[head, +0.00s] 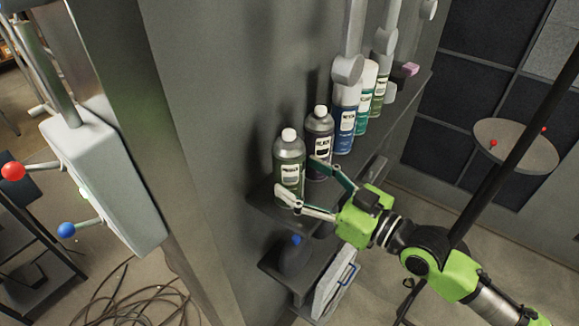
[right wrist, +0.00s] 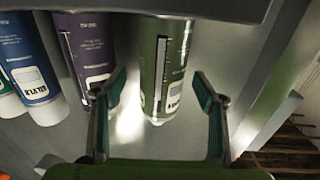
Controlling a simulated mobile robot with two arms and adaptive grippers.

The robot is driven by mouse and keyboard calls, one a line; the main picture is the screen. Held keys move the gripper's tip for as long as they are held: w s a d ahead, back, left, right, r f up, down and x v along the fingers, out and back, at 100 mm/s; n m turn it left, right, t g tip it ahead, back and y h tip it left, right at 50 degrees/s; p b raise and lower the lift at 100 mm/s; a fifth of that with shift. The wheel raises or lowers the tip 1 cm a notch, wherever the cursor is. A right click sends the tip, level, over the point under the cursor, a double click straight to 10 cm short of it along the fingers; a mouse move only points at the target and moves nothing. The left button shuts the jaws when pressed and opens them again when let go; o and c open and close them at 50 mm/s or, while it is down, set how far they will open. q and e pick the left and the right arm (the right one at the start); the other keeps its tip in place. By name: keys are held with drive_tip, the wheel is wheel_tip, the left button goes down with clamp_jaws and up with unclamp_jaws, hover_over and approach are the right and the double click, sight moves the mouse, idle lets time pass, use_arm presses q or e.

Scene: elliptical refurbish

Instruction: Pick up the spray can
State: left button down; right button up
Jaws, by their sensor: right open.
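A green spray can (head: 289,165) with a grey top and white cap stands upright at the near end of the wall shelf. My right gripper (head: 302,178) is open, with one finger in front of the green can and the other towards the dark purple can (head: 319,142) beside it. In the right wrist view the green can (right wrist: 168,62) appears between the two spread fingers (right wrist: 159,78), with gaps on both sides. I cannot tell whether a finger touches it. The purple can also shows there (right wrist: 88,45), left of the fingers. My left gripper is not in view.
Blue (head: 346,122) and green-white cans (head: 366,92) stand farther along the shelf, below grey wall fittings (head: 347,70). A grey box (head: 105,185) with levers is at the left.

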sight(289, 170)
drive_tip(key=x, duration=0.1)
drive_tip(key=p+x, duration=0.1)
drive_tip(key=x, duration=0.1)
drive_tip(key=shift+a+r, duration=0.2)
drive_tip(key=shift+r, duration=0.05)
drive_tip(key=shift+w+a+f, duration=0.1)
drive_tip(key=shift+f, duration=0.05)
drive_tip(key=c, duration=1.4)
drive_tip(key=shift+o, duration=0.2)
